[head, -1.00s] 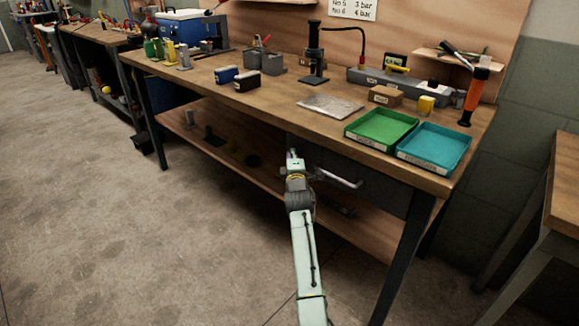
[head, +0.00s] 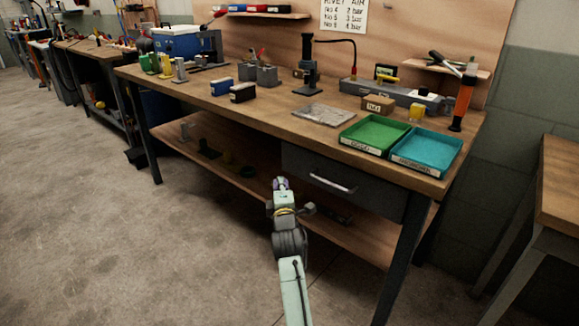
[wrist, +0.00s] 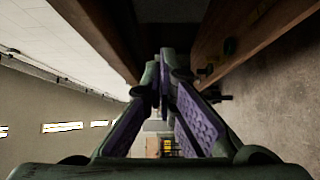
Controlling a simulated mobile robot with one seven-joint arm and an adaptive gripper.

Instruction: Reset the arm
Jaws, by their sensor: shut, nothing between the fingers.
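My arm reaches up from the bottom of the head view. My gripper (head: 280,184) is in front of the workbench, below its top and left of the drawer handle. In the wrist view my gripper (wrist: 158,75) shows its two purple-padded fingers with their tips together and nothing between them. The wrist picture is turned, with the bench's wooden parts (wrist: 235,40) close by and the floor at the right. The drawer (head: 345,185) under the bench top looks shut, and its handle (head: 333,184) is clear of my gripper.
The workbench top (head: 270,115) carries a green tray (head: 375,137), a teal tray (head: 427,151), a cardboard box (head: 378,105) and a black stand (head: 307,68). A lower shelf (head: 225,165) holds small parts. A second table (head: 560,185) stands at the right. The floor (head: 90,210) at left is open.

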